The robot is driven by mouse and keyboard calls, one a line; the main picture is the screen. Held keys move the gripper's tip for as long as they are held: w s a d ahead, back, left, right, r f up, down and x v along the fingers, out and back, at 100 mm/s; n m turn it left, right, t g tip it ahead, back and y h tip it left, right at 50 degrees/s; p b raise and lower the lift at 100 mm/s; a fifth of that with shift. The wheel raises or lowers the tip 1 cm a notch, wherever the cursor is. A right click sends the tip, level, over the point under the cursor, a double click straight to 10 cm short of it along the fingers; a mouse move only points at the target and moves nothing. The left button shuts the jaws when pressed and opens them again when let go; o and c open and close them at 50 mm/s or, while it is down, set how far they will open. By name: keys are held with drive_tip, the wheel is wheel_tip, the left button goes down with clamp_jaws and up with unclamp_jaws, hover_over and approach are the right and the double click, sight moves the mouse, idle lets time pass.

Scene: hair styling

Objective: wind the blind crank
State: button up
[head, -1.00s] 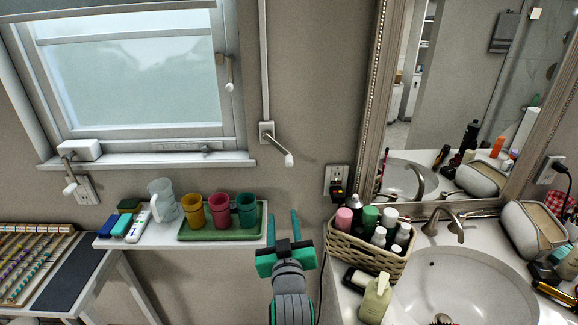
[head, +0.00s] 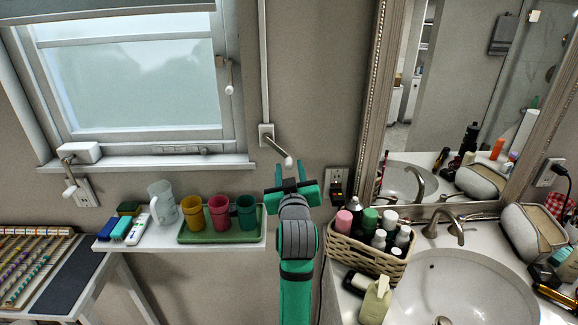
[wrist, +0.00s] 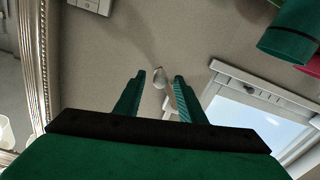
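The blind crank (head: 277,146) is on the wall right of the window, below a vertical white rod (head: 264,70). Its arm slopes down to the right and ends in a white knob (head: 288,161). My gripper (head: 289,168) is open and points up at the knob. In the wrist view the knob (wrist: 159,77) shows between the two green fingertips of my gripper (wrist: 157,80). I cannot tell whether the tips reach past it. Nothing is held.
A second crank (head: 67,174) hangs at the window's lower left. Below the window, a shelf (head: 145,237) bears a green tray (head: 222,236) with coloured cups (head: 218,211). A wicker basket of bottles (head: 365,255) stands at the right, by the sink (head: 478,285).

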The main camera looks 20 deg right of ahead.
sight(278, 152)
drive_tip(key=shift+x, duration=1.3)
drive_tip(key=shift+c, duration=0.2)
